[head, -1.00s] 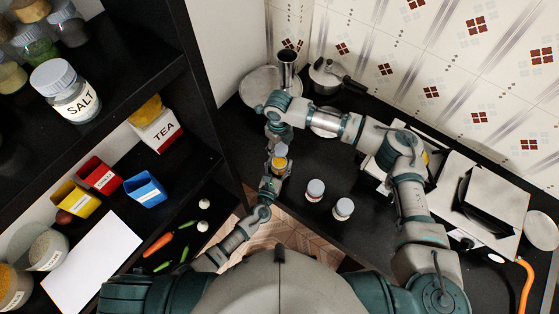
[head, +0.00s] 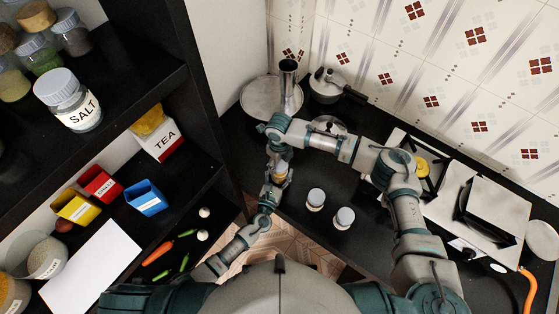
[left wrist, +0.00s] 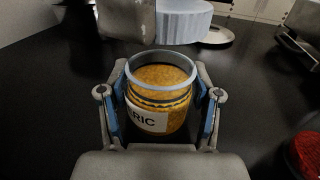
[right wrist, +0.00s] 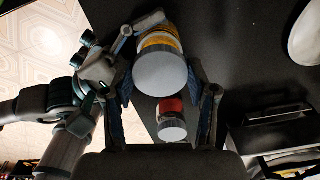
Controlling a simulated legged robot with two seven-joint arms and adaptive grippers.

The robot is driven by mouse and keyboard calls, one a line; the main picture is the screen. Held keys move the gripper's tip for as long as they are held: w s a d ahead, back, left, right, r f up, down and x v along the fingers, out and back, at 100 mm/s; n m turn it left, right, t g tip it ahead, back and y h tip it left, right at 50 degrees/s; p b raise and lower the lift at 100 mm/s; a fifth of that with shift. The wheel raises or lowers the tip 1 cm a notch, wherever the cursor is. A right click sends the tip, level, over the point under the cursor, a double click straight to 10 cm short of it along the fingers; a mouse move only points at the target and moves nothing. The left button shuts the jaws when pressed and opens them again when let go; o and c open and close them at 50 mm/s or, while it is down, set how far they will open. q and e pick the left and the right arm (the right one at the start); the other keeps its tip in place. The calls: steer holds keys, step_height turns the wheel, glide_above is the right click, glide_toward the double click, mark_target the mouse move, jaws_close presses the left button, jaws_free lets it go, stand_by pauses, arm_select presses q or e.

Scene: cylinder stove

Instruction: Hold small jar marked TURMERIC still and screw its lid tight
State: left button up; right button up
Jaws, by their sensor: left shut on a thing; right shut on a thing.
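The small turmeric jar (left wrist: 160,92) is upright in the left wrist view. Its top is open, its contents are orange, and its label shows "RIC". My left gripper (head: 279,176) is shut around its sides. The jar also shows in the head view (head: 281,172). My right gripper (right wrist: 161,85) is shut on a pale lid (right wrist: 160,75). In the left wrist view this lid (left wrist: 184,20) appears above and beyond the open rim, apart from it. In the right wrist view it covers part of the jar (right wrist: 158,38).
Two lidded jars, one (head: 315,200) and another (head: 344,218), stand on the black counter close to my grippers. A shelf with jars and boxes stands at left.

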steer(key=shift+f, duration=0.6)
steer(key=shift+f, duration=0.6)
